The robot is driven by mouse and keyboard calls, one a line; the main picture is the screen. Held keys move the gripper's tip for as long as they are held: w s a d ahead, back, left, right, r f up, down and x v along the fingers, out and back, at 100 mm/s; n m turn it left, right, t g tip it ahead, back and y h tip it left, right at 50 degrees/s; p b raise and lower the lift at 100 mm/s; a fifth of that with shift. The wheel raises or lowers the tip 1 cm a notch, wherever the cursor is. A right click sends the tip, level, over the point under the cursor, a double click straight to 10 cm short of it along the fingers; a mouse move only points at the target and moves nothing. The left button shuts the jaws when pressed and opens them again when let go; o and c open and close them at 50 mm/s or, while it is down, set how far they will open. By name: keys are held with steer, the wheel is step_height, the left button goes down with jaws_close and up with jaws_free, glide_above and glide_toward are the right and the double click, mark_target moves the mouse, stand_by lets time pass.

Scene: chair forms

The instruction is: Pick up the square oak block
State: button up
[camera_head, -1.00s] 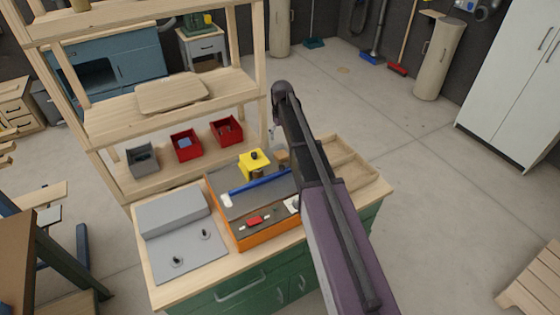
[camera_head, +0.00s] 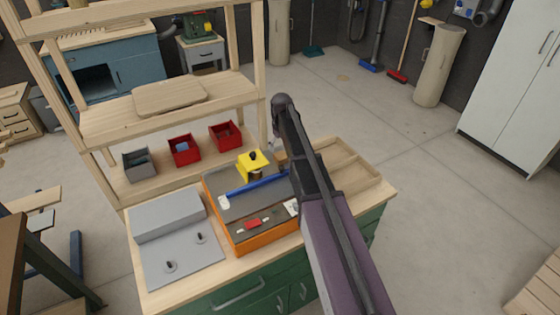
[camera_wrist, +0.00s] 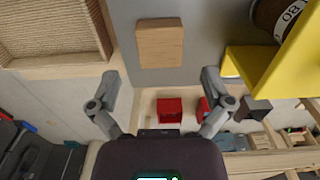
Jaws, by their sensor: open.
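The square oak block (camera_wrist: 160,44), a pale flat-topped wooden piece, lies on a grey surface (camera_wrist: 206,38) in the wrist view. My gripper (camera_wrist: 160,92) is open and empty, its two fingers spread wide below the block in that picture and apart from it. In the head view my dark arm reaches over the workbench and hides my gripper. I cannot clearly make out the block there beside the arm.
A yellow stand (camera_head: 252,165) with a dark round part is close to the block. A blue rod (camera_head: 255,184) and a red piece (camera_head: 252,224) lie on the orange-edged tray (camera_head: 268,243). Red bins (camera_head: 184,150) stand on the shelf behind. A wooden tray (camera_head: 352,172) lies right.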

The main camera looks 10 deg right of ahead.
mark_target(281, 155)
steer(key=shift+f, duration=0.1)
steer(key=shift+f+b, duration=2.5)
steer(key=shift+b, duration=0.1)
steer(key=shift+c, duration=0.2)
steer(key=c, duration=1)
